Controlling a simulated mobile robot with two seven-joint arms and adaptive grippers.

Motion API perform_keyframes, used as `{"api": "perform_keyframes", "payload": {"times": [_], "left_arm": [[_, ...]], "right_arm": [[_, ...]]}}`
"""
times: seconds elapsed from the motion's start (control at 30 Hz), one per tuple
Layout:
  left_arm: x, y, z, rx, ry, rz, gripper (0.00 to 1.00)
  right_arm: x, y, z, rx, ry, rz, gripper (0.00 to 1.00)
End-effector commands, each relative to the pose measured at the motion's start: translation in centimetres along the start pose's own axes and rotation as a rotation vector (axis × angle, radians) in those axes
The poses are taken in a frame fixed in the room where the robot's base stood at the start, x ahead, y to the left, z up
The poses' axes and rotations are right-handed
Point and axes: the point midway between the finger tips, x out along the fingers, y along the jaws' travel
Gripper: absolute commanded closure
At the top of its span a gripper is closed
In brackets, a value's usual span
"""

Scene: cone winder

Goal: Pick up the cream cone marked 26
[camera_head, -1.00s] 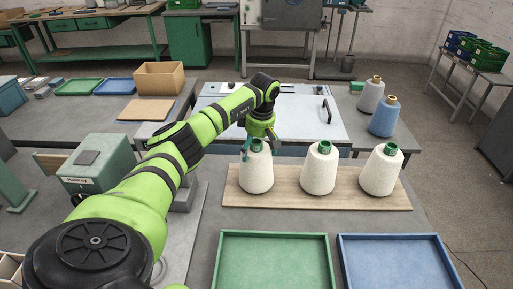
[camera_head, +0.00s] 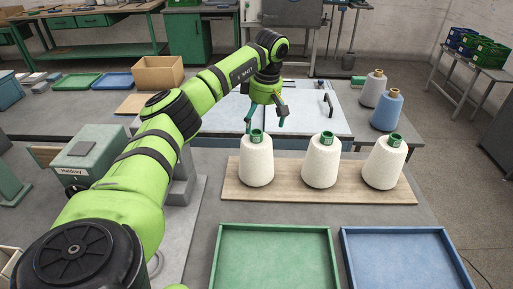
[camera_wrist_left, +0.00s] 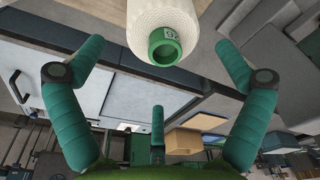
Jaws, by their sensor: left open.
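Three cream cones with green tube tops stand upright in a row: a left one (camera_head: 256,163), a middle one (camera_head: 321,164) and a right one (camera_head: 384,164). My left gripper (camera_head: 266,119) is open and empty, just above the left cone's top. In the left wrist view, one cream cone (camera_wrist_left: 163,17) shows with its green tube end between the spread fingers, apart from them. A small label on that tube end appears upside down and looks like 26. Labels on the other cones cannot be read. My right gripper is not in view.
The cones stand on a wooden board (camera_head: 287,197). A green tray (camera_head: 275,228) and a blue tray (camera_head: 391,231) lie in front. A grey cone (camera_head: 373,91) and a blue cone (camera_head: 386,113) stand behind at right. A grey-green box (camera_head: 95,158) is at left.

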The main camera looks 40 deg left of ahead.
Motion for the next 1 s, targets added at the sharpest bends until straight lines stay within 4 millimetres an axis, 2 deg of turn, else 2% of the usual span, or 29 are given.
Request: {"api": "perform_keyframes", "payload": {"times": [0.1,0.27,0.57,0.7,0.97,1.0], "left_arm": [[0.2,-0.2,0.0,-0.003,0.001,-0.001,0.0],[1.2,-0.4,0.0,-0.004,-0.002,-0.006,0.0],[5.0,-0.4,-0.5,-0.005,-0.003,-0.01,0.0],[6.8,-0.3,-0.5,-0.004,-0.003,-0.007,0.0],[7.3,-0.3,-0.5,-0.004,-0.003,-0.004,0.0],[7.3,-0.3,-0.5,-0.004,-0.003,-0.004,0.04]], "right_arm": [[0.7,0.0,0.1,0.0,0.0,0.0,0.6],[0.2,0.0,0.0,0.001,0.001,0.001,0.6],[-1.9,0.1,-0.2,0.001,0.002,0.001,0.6],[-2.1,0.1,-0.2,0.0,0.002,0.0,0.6],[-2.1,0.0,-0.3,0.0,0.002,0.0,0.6],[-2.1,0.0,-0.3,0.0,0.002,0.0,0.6]]}}
